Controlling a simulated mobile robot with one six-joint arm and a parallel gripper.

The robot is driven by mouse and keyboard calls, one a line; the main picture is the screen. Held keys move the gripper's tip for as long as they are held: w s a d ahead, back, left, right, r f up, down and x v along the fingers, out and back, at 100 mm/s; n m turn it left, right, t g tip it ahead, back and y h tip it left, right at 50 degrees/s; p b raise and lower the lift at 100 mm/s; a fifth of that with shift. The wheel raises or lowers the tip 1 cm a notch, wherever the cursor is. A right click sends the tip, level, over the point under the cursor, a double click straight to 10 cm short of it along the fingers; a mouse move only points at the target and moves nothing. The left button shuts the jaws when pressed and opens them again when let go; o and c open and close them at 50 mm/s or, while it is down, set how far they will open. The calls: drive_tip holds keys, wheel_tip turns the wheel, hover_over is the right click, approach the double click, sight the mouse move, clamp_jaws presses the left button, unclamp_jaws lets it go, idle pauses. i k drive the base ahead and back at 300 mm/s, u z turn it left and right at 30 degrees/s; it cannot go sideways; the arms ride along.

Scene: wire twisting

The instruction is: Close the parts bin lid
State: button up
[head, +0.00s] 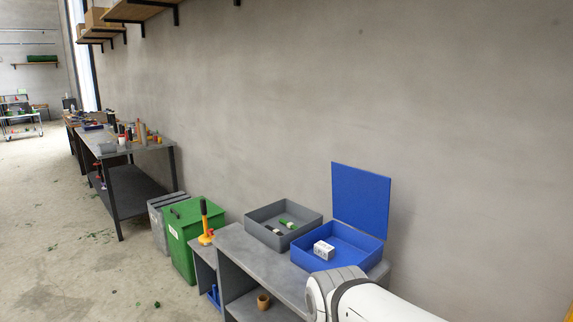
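The parts bin (366,243) is a blue open-topped box on the grey bench by the wall. Its flat blue lid (360,196) stands upright at the back edge, so the bin is open. A small white box (324,250) sits inside the bin, near its left front corner. A white and grey part of my arm shows at the lower right, in front of the bin. My gripper is not in view.
A grey tray (262,215) with small green and white items stands left of the bin. A grey bench (247,263) carries both. Left are a yellow tool with a dark handle (205,222) and a green bin (182,238). The wall is close behind the lid.

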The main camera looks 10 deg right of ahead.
sight(361, 198)
drive_tip(key=u, duration=1.55)
drive_tip(key=i, duration=2.1)
drive_tip(key=z, duration=3.5)
drive_tip(key=i, duration=1.05)
drive_tip(key=z, duration=0.05)
